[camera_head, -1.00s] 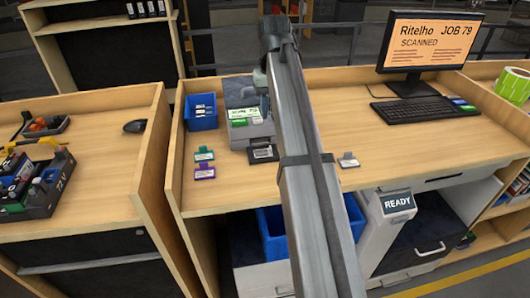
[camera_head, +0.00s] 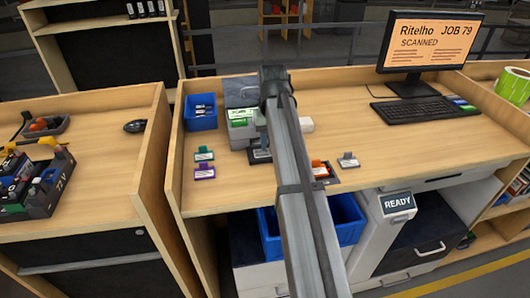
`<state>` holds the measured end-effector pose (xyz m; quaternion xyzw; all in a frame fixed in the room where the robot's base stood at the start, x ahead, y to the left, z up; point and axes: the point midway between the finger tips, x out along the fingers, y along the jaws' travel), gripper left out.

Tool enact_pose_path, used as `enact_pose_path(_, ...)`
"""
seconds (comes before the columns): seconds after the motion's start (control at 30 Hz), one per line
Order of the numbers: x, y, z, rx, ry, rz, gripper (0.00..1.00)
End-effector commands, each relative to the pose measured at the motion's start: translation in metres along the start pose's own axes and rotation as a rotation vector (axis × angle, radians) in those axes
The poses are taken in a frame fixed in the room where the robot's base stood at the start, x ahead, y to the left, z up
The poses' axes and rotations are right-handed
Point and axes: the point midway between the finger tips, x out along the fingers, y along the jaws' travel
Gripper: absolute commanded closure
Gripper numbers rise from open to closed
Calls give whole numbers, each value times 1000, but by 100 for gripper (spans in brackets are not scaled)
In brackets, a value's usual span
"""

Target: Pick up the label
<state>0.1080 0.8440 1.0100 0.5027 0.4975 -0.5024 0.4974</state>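I cannot tell for certain which item is the label. A small green-and-white piece (camera_head: 238,122) shows at the front of the grey device on the middle bench, left of my arm. Small tags lie on the same bench: a teal one (camera_head: 204,154) and a purple one (camera_head: 204,172) at the left, and a grey one (camera_head: 348,160) at the right. My gripper (camera_head: 262,142) hangs below the end of my arm, just right of the grey device and above a dark flat item (camera_head: 261,156). Its fingers are too small and too covered to read.
A blue bin (camera_head: 201,117) stands at the bench's back left. A dark tray (camera_head: 333,178) with an orange-and-white item lies right of my arm. A keyboard (camera_head: 425,109) and monitor (camera_head: 430,42) stand at the right. A raised wooden side panel (camera_head: 158,150) borders the bench's left.

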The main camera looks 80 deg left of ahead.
Motion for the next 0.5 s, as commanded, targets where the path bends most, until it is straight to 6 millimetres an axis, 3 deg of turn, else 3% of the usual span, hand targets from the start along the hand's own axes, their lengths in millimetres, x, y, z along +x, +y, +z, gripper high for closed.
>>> enact_pose_path(0.1, 13, 0, 1, 0, -1, 0, 65)
enact_pose_path(0.33, 14, 0, 0, -1, 0, 0, 65)
enact_pose_path(0.5, 14, 0, 0, -1, 0, 0, 80)
